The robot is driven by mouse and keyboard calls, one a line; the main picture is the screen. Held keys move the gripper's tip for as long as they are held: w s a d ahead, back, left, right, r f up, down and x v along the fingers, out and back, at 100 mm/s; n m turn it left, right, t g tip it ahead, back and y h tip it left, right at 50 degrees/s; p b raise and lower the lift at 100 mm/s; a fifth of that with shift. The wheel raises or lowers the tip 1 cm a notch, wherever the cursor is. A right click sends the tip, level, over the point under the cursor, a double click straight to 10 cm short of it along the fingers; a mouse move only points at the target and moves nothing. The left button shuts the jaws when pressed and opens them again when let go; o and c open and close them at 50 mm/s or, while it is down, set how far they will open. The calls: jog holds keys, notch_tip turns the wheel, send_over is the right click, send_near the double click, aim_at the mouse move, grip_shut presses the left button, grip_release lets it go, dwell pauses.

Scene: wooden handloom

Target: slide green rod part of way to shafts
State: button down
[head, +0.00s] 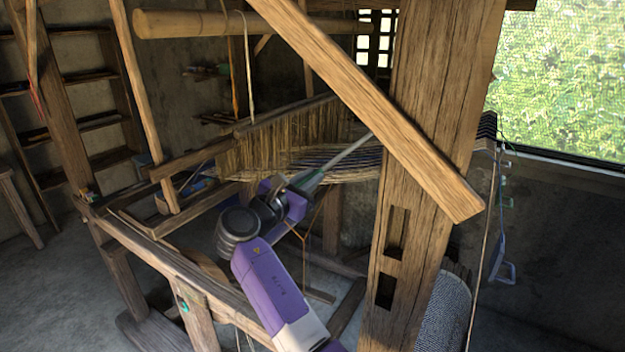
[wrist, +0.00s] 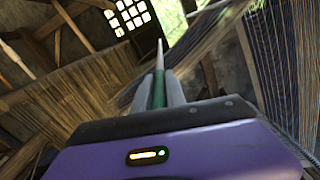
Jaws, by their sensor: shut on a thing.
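My gripper (head: 308,183) is at the loom's near side, in front of the shafts, with its purple arm reaching up from below. In the wrist view my gripper (wrist: 160,92) is shut on the green rod (wrist: 159,86), whose pale, narrow end points away from me. In the head view the rod (head: 346,152) slants up and right from my fingers, across the dark warp threads. The shafts (head: 285,138), with hanging straw-coloured heddles, stand just behind and left of my gripper. They also show at left in the wrist view (wrist: 75,100). Whether the rod touches them I cannot tell.
A thick wooden post (head: 437,120) and a slanting beam (head: 370,105) stand close to the right of my gripper. A round roller (head: 185,24) crosses above. Warp threads (wrist: 292,70) stretch along the right in the wrist view. The loom's side rail (head: 165,255) runs at lower left.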

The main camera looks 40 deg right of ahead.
jog(key=c, duration=1.4)
grip_release()
jog(key=shift+o, duration=0.2)
jog(key=b+v, duration=0.1)
jog(key=v, duration=0.7)
